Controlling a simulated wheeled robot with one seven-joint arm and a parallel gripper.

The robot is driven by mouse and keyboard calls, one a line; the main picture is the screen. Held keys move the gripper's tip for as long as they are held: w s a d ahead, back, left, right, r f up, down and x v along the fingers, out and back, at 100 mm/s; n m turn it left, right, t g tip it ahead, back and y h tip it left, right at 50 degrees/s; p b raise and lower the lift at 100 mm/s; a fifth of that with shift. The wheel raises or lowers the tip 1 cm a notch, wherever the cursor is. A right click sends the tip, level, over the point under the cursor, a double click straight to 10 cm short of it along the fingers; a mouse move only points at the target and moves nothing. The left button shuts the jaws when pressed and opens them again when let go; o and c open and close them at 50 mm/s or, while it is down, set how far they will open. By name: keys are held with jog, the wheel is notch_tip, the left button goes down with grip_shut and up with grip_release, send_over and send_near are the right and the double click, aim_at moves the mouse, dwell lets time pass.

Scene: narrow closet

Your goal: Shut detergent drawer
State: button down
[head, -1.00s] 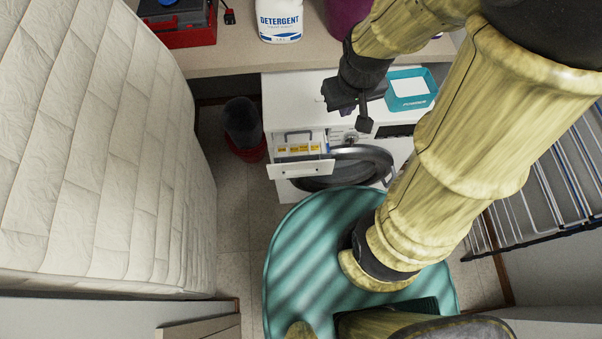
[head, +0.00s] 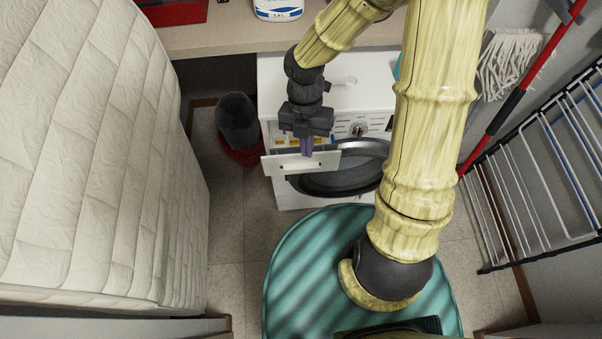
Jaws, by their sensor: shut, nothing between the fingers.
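The white detergent drawer (head: 286,165) juts out from the front of the washing machine (head: 285,85) at its upper left, with yellow labels inside. It is open. My gripper (head: 306,147) points down over the drawer, close behind its front panel as seen from above. Its fingers are shut with nothing between them. My gripper hides part of the drawer's inside and upper edge. I cannot tell whether the fingers touch the drawer.
The round dark washer door (head: 345,178) stands just right of and below the drawer. A dark bin with a red base (head: 240,125) is left of the washer. A mattress (head: 95,160) fills the left side. A drying rack (head: 545,160) and a red-handled mop (head: 520,90) stand at right.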

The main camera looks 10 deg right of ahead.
aim_at(301, 167)
jog(key=f+n, duration=0.1)
jog(key=n, duration=0.1)
jog(key=a+f+n+b, duration=0.1)
jog(key=f+n, duration=0.1)
jog(key=shift+w+a, duration=0.1)
jog(key=shift+a, duration=0.05)
jog(key=b+x, duration=0.3)
jog(key=x, duration=0.7)
jog(key=shift+w+r+p, duration=0.1)
jog(key=shift+w+p, duration=0.35)
jog(key=shift+w, duration=1.4)
